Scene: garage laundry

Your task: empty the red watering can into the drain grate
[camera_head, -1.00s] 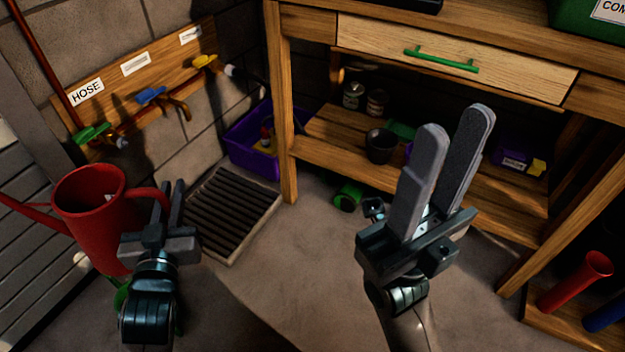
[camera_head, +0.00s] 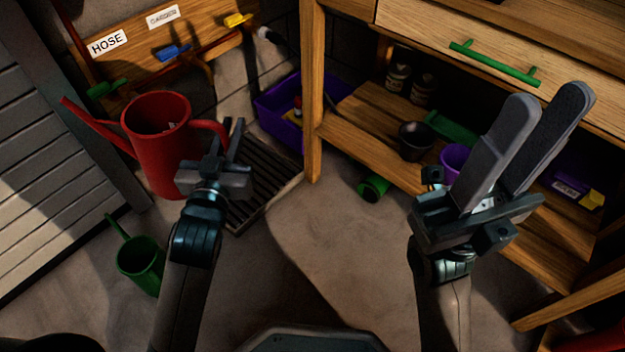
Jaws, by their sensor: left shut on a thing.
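The red watering can (camera_head: 165,150) is upright at the left, its spout pointing up and left and its handle to the right. My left gripper (camera_head: 228,140) is shut on the can's handle; the exact contact is partly hidden by the fingers. The drain grate (camera_head: 268,178) is a dark slatted panel in the floor, to the right of the can and partly behind my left gripper. My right gripper (camera_head: 545,125) is empty in front of the workbench, its two long fingers apart.
A green watering can (camera_head: 140,262) stands on the floor at lower left. A purple bin (camera_head: 283,112) sits behind the grate, beside the workbench leg (camera_head: 313,110). A green cylinder (camera_head: 373,187) lies by the lower shelf. Wall taps carry a HOSE label (camera_head: 108,42). The middle floor is clear.

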